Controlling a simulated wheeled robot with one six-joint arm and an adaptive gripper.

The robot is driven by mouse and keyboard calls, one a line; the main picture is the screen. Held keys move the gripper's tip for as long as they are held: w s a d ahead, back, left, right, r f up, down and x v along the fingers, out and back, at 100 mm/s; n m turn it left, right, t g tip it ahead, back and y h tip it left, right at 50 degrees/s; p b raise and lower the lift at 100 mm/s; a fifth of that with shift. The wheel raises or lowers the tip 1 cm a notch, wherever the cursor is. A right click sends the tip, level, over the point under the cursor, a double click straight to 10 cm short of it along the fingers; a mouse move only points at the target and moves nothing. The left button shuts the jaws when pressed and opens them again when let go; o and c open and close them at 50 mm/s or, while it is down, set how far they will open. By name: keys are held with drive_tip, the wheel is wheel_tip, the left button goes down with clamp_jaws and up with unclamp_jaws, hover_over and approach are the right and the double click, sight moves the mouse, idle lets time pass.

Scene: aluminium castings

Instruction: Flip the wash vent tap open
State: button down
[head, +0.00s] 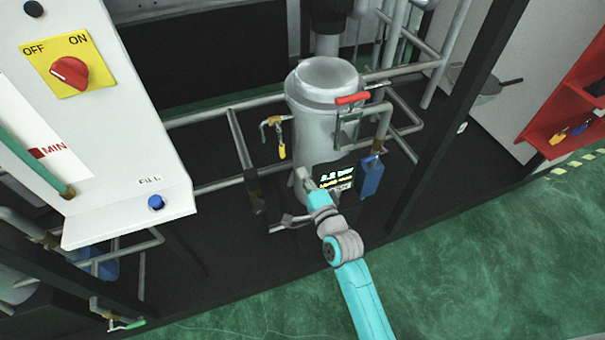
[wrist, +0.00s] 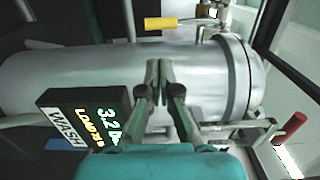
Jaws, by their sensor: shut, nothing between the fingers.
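The grey wash vessel (head: 312,125) stands upright with a round lid; it lies sideways in the wrist view (wrist: 75,75). A small brass tap with a yellow handle (head: 282,150) is on its left side, the handle hanging down; the handle also shows in the wrist view (wrist: 162,23). No label marks it as the vent tap. My gripper (head: 302,176) is in front of the vessel's lower body, below and right of the yellow handle and apart from it. In the wrist view its fingers (wrist: 158,68) are together and empty. Any contact with the vessel is unclear.
A lit display (head: 336,178) marked WASH is right beside my gripper. A red-handled lever (head: 352,98) sits near the lid. A blue box (head: 370,178) is right of the display. Pipes surround the vessel; a white control panel (head: 110,120) stands left and a dark post (head: 455,110) right.

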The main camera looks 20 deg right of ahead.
sight(281, 144)
drive_tip(key=w, duration=0.7)
drive_tip(key=shift+w+a, duration=0.2)
drive_tip(key=shift+w, duration=0.2)
